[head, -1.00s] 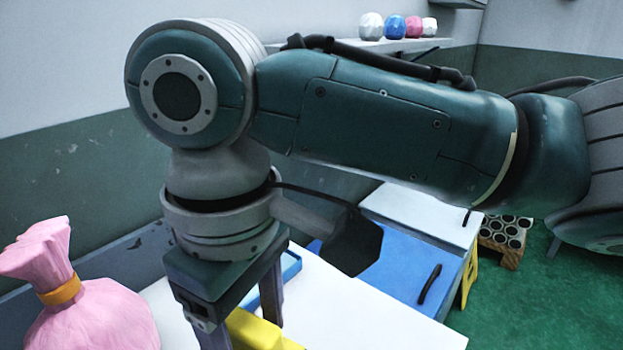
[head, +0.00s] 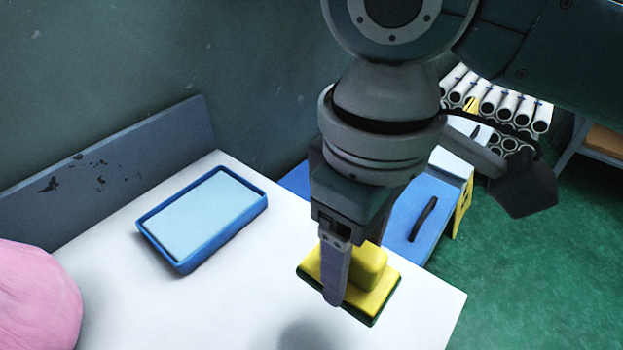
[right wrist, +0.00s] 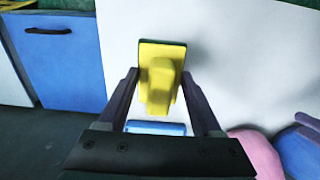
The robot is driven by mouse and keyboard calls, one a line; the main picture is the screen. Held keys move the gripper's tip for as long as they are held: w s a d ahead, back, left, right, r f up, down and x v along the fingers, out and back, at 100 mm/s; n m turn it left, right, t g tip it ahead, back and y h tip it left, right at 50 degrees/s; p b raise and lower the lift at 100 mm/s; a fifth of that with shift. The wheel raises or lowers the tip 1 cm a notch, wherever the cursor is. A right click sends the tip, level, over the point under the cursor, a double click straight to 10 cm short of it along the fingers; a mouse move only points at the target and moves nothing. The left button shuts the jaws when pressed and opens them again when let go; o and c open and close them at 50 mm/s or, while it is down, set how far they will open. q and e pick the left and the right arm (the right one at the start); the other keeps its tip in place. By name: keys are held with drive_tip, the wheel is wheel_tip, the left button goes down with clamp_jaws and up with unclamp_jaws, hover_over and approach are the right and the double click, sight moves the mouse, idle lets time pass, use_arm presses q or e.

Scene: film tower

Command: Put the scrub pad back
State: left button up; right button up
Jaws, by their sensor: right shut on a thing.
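The scrub pad (head: 378,285) is a yellow block with a raised grip and a dark green underside. My right gripper (head: 345,282) is shut on its raised grip, and the pad hangs above the white table, with a shadow below left. The right wrist view shows the pad (right wrist: 160,60) between the fingers of my right gripper (right wrist: 160,76). A shallow blue tray (head: 225,243) with a pale blue inside lies on the table, left of the pad and apart from it. The tray looks empty. My left gripper is not in view.
A pink sack (head: 35,298) stands at the table's left. A grey backboard (head: 130,165) runs along the wall side. Beyond the table's right edge are a blue cabinet (head: 415,222) with a dark handle and stacked white tubes (head: 495,105). The table between sack and pad is clear.

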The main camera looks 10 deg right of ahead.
sight(351, 281)
wheel_tip(351, 281, down, 4)
drive_tip(key=shift+f+b, duration=0.2)
drive_tip(key=shift+b, duration=0.2)
wheel_tip(351, 281, down, 4)
drive_tip(key=shift+r+b, duration=0.2)
drive_tip(key=shift+b, duration=0.35)
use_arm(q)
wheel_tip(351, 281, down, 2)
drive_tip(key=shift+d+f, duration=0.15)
use_arm(e)
drive_tip(key=shift+f, duration=0.35)
drive_tip(key=shift+f, duration=0.1)
drive_tip(key=o, duration=1.3)
